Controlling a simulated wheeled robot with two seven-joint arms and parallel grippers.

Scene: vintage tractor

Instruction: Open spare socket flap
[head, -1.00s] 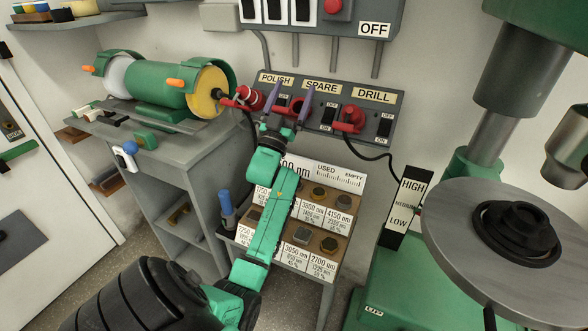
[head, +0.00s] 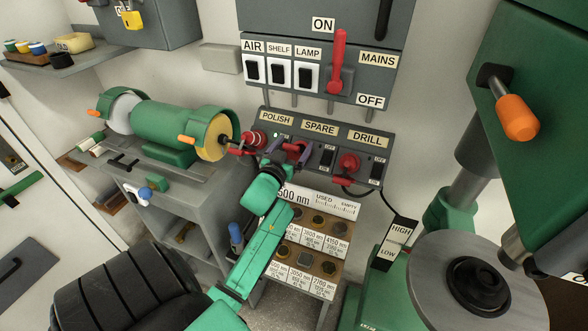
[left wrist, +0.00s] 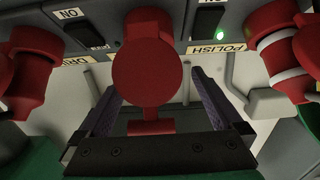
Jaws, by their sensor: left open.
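The spare socket (head: 296,147) is red and sits under the SPARE label on the grey socket panel, partly hidden by my left gripper (head: 287,153). In the left wrist view, which looks upside down, its round red flap (left wrist: 148,72) faces the camera and covers the socket front. A small red tab (left wrist: 151,127) sticks out at the flap's picture-bottom edge. The open purple-grey fingers stand on either side of the flap and tab, with gaps visible. Contact cannot be told. My right gripper is not in view.
The polish socket (head: 255,139), with a plug in it, is to the left and the drill socket (head: 348,163) to the right. The mains box (head: 318,75) hangs above. A shelf of labelled parts (head: 310,245) lies below. The drill press (head: 470,220) stands at right.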

